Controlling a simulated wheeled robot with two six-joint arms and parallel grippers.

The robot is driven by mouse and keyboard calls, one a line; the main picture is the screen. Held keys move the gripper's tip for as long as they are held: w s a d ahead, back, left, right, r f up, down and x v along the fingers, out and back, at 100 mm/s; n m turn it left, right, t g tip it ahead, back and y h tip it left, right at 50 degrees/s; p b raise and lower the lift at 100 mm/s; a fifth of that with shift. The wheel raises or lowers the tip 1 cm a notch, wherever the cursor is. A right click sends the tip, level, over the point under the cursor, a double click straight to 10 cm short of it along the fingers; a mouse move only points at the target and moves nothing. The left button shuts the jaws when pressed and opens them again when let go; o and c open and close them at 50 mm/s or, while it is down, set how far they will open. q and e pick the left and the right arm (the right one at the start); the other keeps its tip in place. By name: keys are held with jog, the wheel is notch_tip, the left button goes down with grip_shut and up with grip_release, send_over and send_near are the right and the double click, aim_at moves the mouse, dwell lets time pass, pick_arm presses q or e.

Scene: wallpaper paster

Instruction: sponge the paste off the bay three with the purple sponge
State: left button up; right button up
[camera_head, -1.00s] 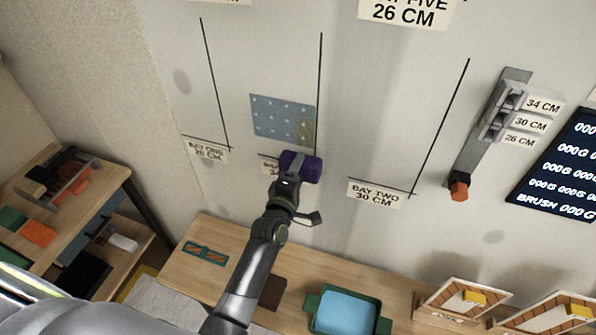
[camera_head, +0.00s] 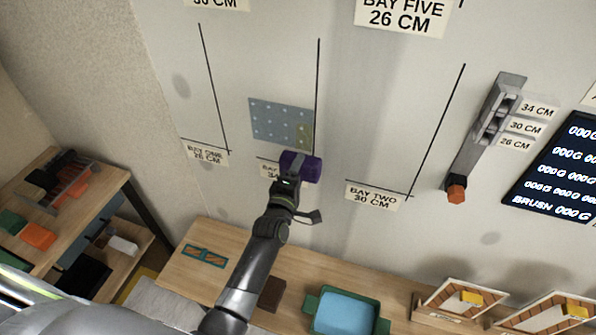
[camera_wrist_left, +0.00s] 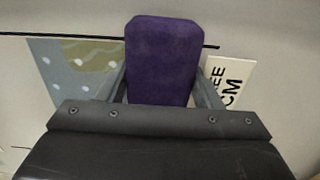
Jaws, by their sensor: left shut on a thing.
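My left gripper (camera_head: 288,178) is shut on the purple sponge (camera_head: 307,168). It holds the sponge at the wall, just below a blue dotted wallpaper piece (camera_head: 272,120). An olive paste patch (camera_head: 305,133) covers the piece's lower right corner. In the left wrist view the sponge (camera_wrist_left: 161,58) stands between the fingers, with the paste patch (camera_wrist_left: 92,52) to its left. The bay three label (camera_wrist_left: 228,80) is to its right there; in the head view the sponge and gripper partly cover this label (camera_head: 268,168). I cannot tell whether the sponge touches the wall. My right gripper is out of view.
A wooden bench (camera_head: 215,232) runs below the wall with a green-rimmed blue tray (camera_head: 345,312) on it. A grey wall rack (camera_head: 490,130) with an orange-tipped end is at the right, beside a dark display (camera_head: 565,170). A side table (camera_head: 100,185) stands left.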

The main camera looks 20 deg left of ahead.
pick_arm(q)
jog(key=shift+w+p, duration=0.4)
jog(key=shift+w, duration=0.15)
dwell(0.8)
jog(key=shift+r, duration=0.1)
dwell(1.3)
notch_tip(320, 180, up, 2)
jog(key=shift+r+p, duration=0.15)
jog(key=shift+p, duration=0.95)
jog(key=shift+s+r+p, duration=0.1)
jog(key=shift+r+p, duration=0.25)
jog(key=shift+r, duration=0.35)
